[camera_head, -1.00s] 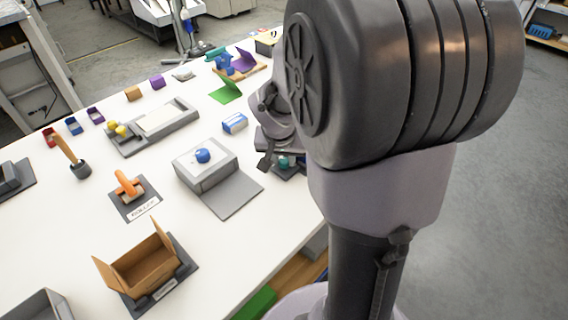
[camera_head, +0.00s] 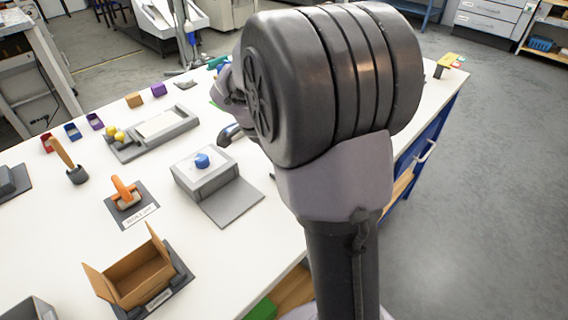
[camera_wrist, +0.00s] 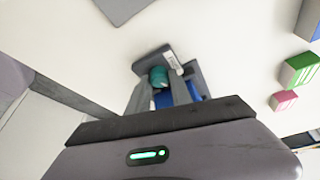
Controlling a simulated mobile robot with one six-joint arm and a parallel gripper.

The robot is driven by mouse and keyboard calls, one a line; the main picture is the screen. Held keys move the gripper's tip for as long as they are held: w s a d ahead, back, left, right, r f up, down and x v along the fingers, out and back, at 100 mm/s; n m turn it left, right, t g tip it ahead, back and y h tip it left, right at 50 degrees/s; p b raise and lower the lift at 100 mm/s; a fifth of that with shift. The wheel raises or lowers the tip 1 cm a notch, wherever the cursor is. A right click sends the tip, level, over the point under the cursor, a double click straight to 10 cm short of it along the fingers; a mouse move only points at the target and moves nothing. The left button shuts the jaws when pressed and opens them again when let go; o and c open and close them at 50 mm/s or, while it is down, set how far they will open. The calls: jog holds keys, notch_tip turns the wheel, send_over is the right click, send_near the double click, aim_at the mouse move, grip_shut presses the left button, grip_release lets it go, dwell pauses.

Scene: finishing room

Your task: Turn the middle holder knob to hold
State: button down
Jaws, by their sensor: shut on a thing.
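In the wrist view a round teal knob (camera_wrist: 158,77) sits on a small grey base (camera_wrist: 160,58) with a white label too small to read. My gripper (camera_wrist: 161,88) has its two grey fingers on either side of the knob, shut on it. A blue part (camera_wrist: 166,98) shows between the fingers, below the knob. Which setting the knob points to cannot be told. In the head view my arm hides the knob and most of the gripper.
On the white table in the head view stand a grey box with a blue knob (camera_head: 202,160), an orange handle (camera_head: 125,190) and an open brown box (camera_head: 140,280). In the wrist view a green-and-white block (camera_wrist: 299,68) and a pink block (camera_wrist: 284,100) lie to the right.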

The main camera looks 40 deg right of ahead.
jog(key=m+g, duration=0.1)
jog(key=m, duration=0.1)
jog(key=m+g, duration=0.1)
jog(key=m, duration=0.2)
jog(key=shift+w+y, duration=0.1)
jog(key=shift+y, duration=0.3)
jog(key=shift+m, duration=0.3)
jog(key=c, duration=1.5)
grip_release()
jog(key=shift+o, duration=0.2)
jog(key=p+v, duration=0.9)
jog(key=v, duration=0.8)
jog(key=shift+r, duration=0.2)
jog(key=shift+w+d, duration=0.1)
jog(key=shift+d, duration=0.05)
